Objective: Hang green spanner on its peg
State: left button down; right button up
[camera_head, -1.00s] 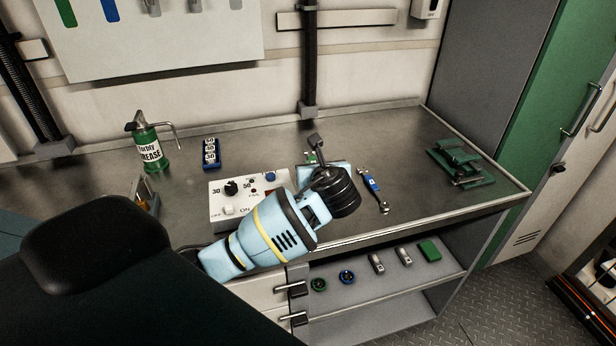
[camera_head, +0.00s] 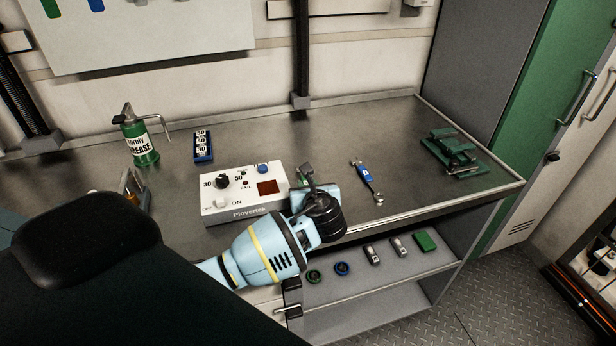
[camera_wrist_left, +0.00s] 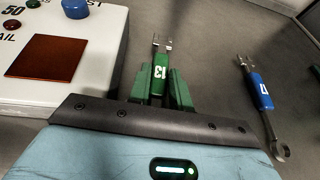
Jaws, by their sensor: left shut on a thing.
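My left gripper (camera_head: 306,176) is shut on the green spanner, beside the white control box on the bench. In the left wrist view the spanner (camera_wrist_left: 160,70) has a green handle marked 13 and a metal open end pointing away from me. The gripper's green fingers (camera_wrist_left: 160,92) sit on both sides of the handle. The spanner's near end is hidden behind the gripper. I cannot tell whether it touches the bench. A pale wall board (camera_head: 150,40) with green and blue marks is cut off at the top left. I cannot make out the peg. My right gripper is not in view.
A blue spanner (camera_head: 366,180) lies right of my gripper. The control box (camera_head: 240,196) is on its left. A grease can (camera_head: 138,140) and blue number block (camera_head: 202,147) stand further left. A green vise (camera_head: 453,153) is at the right. The back middle of the bench is clear.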

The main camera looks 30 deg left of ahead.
pick_arm(q)
jog(key=shift+f, duration=0.15)
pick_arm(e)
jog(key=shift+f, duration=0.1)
pick_arm(q)
jog(key=c, duration=1.3)
grip_release()
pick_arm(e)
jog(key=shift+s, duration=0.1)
pick_arm(q)
jog(key=shift+f, duration=0.1)
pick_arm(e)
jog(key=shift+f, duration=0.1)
pick_arm(q)
jog(key=shift+f, duration=0.15)
jog(key=shift+f+b, duration=0.2)
jog(key=shift+b, duration=0.3)
jog(key=v, duration=0.6)
jog(key=shift+d+r+p, duration=0.35)
jog(key=shift+d+p, duration=0.05)
jog(key=shift+s+d+r, duration=0.15)
jog(key=shift+s+d, duration=0.25)
